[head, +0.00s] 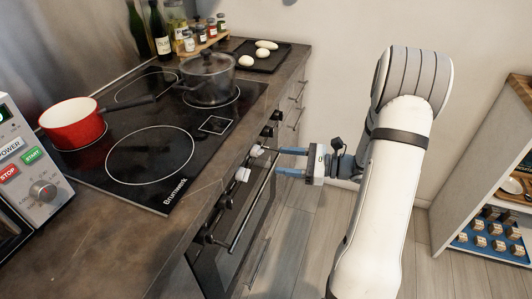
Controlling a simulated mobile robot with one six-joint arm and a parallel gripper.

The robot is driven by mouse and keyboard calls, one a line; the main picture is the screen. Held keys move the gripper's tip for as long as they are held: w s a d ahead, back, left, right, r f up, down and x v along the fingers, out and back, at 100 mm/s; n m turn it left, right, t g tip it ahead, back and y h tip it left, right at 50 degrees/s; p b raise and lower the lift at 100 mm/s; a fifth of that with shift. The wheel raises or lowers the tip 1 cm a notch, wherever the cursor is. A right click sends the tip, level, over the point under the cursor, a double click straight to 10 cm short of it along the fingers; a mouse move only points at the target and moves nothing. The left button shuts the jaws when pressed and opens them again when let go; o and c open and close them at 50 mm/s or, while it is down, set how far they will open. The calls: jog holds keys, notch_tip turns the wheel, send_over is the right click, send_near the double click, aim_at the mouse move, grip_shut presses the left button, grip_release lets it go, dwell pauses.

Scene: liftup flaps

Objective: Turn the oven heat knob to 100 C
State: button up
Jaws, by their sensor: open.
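The oven front (228,215) sits under the counter, with a bar handle (250,212) running along it. A row of knobs is on the panel above the handle. Two of them are light: one knob (242,175) in the middle and another knob (257,151) just beyond it. Darker knobs sit to either side. The knob markings are too small to read, so I cannot tell which is the heat knob. My gripper (277,161) points left at the panel with its two blue fingers apart. Its fingertips are close to the light knobs; whether they touch is unclear.
The cooktop (150,155) holds a red saucepan (74,124) and a glass-lidded pot (208,79). A microwave (35,185) stands at the left. Bottles, jars and a black tray (259,61) are at the back. Shelves (480,190) stand at the right. The floor between is clear.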

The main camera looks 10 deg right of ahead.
aim_at(262, 153)
jog(key=shift+m+t, duration=0.6)
jog(key=shift+t, duration=0.1)
jog(key=x, duration=0.2)
jog(key=w+x, duration=0.1)
jog(key=x, duration=0.4)
jog(key=shift+w+d+f+b, duration=0.2)
jog(key=shift+d+f+b, duration=0.05)
jog(key=shift+d+b, duration=0.2)
jog(key=shift+c, duration=0.3)
